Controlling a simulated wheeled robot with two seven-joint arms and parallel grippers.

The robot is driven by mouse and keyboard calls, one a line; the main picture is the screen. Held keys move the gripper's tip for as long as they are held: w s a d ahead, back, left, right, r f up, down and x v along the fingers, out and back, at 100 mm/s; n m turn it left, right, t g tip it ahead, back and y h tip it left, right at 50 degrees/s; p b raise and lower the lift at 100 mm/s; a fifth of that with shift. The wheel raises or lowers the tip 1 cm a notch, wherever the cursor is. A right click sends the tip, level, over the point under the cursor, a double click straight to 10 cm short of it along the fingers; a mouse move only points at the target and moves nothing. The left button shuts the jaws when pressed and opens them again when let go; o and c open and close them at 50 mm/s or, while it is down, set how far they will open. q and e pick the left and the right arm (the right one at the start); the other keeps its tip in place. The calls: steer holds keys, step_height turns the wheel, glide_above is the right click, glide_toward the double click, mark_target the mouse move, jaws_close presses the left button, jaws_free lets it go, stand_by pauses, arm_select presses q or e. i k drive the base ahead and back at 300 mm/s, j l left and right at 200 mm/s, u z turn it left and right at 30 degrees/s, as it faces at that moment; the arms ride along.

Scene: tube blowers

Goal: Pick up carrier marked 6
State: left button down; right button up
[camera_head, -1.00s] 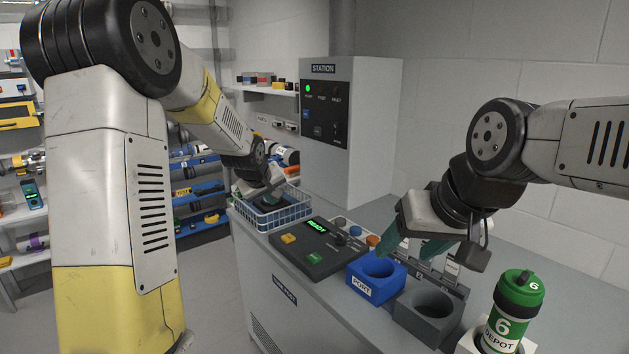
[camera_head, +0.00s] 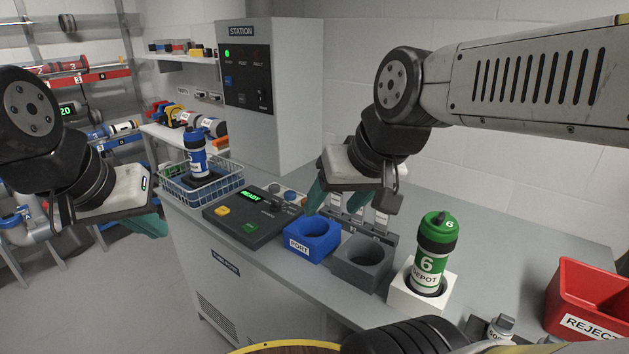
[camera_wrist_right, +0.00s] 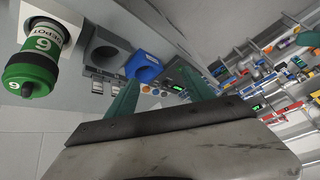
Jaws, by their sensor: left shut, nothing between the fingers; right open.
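The carrier marked 6 (camera_head: 432,255) is a green and white cylinder with a dark band, labelled DEPOT. It stands upright in a white holder (camera_head: 400,291) at the right of the bench. It also shows at the left of the right wrist view (camera_wrist_right: 35,62). My right gripper (camera_head: 333,205) is open and empty, with green fingers, above and behind the blue PORT block, left of the carrier and apart from it. My left gripper (camera_head: 128,226) is shut and empty at the left, off the bench's front edge.
The blue PORT block (camera_head: 313,242) and an empty grey holder (camera_head: 362,265) stand left of the carrier. A control panel (camera_head: 250,215) reads READY. A wire basket (camera_head: 212,184) holds a blue carrier (camera_head: 196,155). A red REJECT bin (camera_head: 590,300) is at the far right.

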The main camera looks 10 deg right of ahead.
mark_target(434, 249)
steer(key=i+j+z, duration=0.1)
steer(key=z, duration=1.6)
